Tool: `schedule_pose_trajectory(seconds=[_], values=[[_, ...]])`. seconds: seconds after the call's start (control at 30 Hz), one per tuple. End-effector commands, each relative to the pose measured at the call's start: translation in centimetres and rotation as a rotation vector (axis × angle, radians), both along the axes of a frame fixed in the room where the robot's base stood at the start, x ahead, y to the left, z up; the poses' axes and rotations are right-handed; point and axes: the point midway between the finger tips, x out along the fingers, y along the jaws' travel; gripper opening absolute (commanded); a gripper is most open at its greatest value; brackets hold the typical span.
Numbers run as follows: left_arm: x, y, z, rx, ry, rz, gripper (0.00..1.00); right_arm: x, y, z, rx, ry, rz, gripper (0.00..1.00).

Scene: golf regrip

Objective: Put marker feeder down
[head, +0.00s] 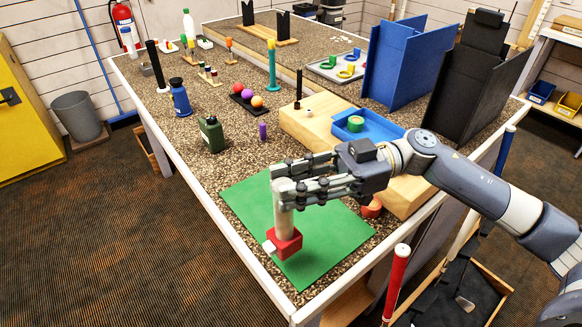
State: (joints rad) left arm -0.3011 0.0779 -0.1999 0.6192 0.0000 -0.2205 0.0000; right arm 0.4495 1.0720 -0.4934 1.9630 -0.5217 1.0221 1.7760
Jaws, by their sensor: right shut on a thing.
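The marker feeder (284,222) is a pale grey upright tube on a red block-shaped base (285,243), with a small white piece sticking out at the base's lower left. My right gripper (281,180) is shut around the upper part of the tube, reaching in from the right. The feeder is upright over the front part of the green mat (245,196). I cannot tell whether its base touches the mat. My left gripper is not in view.
A dark green bottle (211,135) and a small purple cylinder (262,131) stand behind the mat. A wooden block (300,124) with a blue tray (383,128) lies behind my gripper. A small orange-red round thing (372,208) is right of the mat. The mat's left part is clear.

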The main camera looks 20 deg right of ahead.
Motion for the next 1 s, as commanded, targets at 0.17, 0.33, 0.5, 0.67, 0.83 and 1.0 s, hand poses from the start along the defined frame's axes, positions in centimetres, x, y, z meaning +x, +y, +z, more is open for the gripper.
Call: schedule_pose_trajectory(seconds=[0.17, 0.33, 0.5, 0.67, 0.83, 1.0], values=[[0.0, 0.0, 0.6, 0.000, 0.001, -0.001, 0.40, 3.9, -0.9, -0.1, 0.004, -0.002, -0.002, 0.00], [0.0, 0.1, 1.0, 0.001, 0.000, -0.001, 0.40, 7.1, -1.8, -0.4, 0.004, -0.002, -0.002, 0.00], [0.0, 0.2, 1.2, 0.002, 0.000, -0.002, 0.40, 9.4, -2.4, -0.8, 0.002, -0.002, 0.000, 0.00], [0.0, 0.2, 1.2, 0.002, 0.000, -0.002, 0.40, 10.2, -2.6, -1.0, 0.001, 0.000, 0.002, 0.00], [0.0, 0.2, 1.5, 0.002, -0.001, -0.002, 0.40, 10.2, -2.6, -2.4, 0.001, 0.004, 0.001, 0.00], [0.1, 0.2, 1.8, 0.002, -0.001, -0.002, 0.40, 10.2, -2.6, -4.4, 0.001, 0.001, 0.001, 0.00]])
